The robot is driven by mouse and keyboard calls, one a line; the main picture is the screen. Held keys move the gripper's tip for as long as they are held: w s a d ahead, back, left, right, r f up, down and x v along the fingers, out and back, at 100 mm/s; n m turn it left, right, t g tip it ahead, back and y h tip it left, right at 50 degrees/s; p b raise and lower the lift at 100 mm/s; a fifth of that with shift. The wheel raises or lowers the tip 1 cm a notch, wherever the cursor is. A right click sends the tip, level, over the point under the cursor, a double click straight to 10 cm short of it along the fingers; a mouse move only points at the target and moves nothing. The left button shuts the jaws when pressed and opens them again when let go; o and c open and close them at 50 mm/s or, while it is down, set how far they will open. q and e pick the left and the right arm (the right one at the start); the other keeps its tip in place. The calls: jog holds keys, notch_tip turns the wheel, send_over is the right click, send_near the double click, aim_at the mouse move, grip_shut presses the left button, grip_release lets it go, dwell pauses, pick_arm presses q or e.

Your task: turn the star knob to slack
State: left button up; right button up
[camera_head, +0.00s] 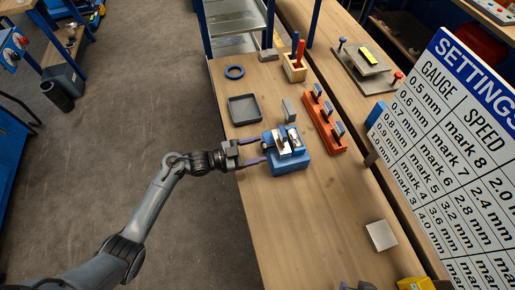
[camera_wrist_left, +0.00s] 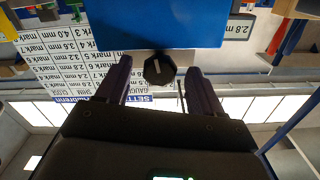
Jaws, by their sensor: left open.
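The star knob (camera_wrist_left: 159,69) is a dark knob with a pale line on its face, below the edge of a blue body in the left wrist view. In the head view, the knob is hidden and the blue machine (camera_head: 289,168) with metal parts on top stands on the bench. My left gripper (camera_head: 256,151) is open at the machine's left side. In the left wrist view its two purple fingers (camera_wrist_left: 159,67) stand on either side of the knob, with visible gaps.
A settings board (camera_head: 450,140) stands at the right. The bench in front is mostly clear.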

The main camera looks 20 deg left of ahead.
pick_arm(q)
jog(key=shift+w+d, duration=0.25)
jog(key=shift+d, duration=0.05)
pick_arm(e)
jog(key=shift+a, duration=0.1)
pick_arm(q)
jog(key=c, duration=1.1)
jog(key=shift+o, duration=0.2)
pick_arm(e)
jog(key=shift+r, duration=0.1)
jog(key=shift+r, duration=0.1)
